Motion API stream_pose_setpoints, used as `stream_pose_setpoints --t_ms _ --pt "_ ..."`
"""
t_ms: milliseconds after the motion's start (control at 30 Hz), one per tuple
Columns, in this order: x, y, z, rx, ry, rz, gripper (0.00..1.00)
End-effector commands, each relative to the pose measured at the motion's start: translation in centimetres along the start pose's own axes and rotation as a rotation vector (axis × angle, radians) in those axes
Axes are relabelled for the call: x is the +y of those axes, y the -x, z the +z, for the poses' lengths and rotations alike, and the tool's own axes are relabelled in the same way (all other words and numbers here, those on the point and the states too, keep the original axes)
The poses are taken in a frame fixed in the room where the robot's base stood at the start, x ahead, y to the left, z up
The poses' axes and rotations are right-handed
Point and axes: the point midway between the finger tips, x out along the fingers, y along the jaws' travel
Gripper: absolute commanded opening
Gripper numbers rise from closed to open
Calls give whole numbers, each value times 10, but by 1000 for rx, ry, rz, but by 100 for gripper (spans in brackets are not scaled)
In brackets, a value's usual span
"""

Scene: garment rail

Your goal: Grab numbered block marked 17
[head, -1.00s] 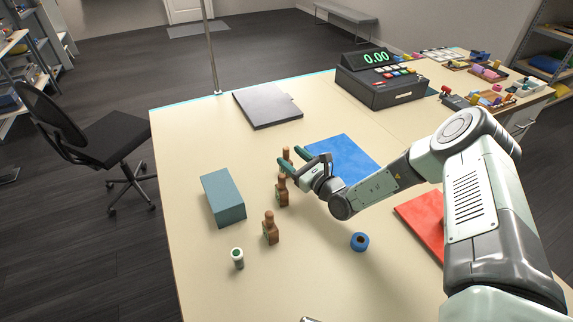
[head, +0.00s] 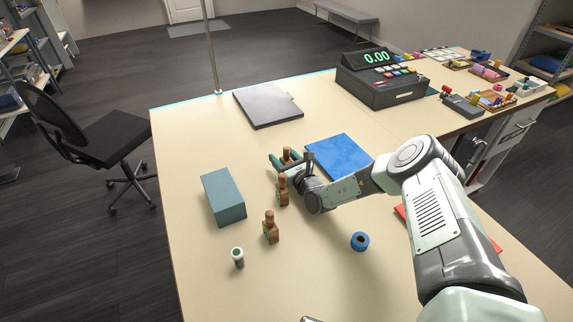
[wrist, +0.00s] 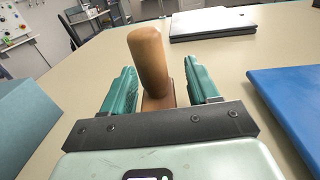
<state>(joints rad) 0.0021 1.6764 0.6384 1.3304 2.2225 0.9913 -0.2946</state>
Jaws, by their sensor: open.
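Several brown wooden pieces with knobbed tops stand in a row on the table. The farthest block (head: 287,154) is partly hidden by my gripper (head: 290,160); it also shows in the wrist view (wrist: 150,62), upright between my teal fingers. The fingers are open, one on each side of it, with gaps showing. The middle block (head: 283,190) stands just in front of the gripper, and the nearest block (head: 270,228) stands closer to the camera. Green marks show on some sides, but I cannot read a 17 on any block.
A blue-grey box (head: 223,196) stands left of the row. A blue mat (head: 340,157) lies to the right, a blue ring (head: 360,241) nearer. A small green-topped cylinder (head: 238,257) stands at front left. A grey flat case (head: 268,106) and cash register (head: 382,82) are farther back.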

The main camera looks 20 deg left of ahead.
Motion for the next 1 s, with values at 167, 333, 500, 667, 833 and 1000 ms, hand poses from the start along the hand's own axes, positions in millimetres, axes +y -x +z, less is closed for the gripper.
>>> stream_pose_setpoints --t_ms 167,333,500,667,833,1000 --pt "0 0 0 0 -1 0 58" --pt "0 0 0 0 -1 0 32" --pt "0 0 0 0 -1 0 6" --pt "0 0 0 0 -1 1 3" --pt "0 0 8 -2 -1 1 3" --pt "0 0 39 -3 1 1 3"
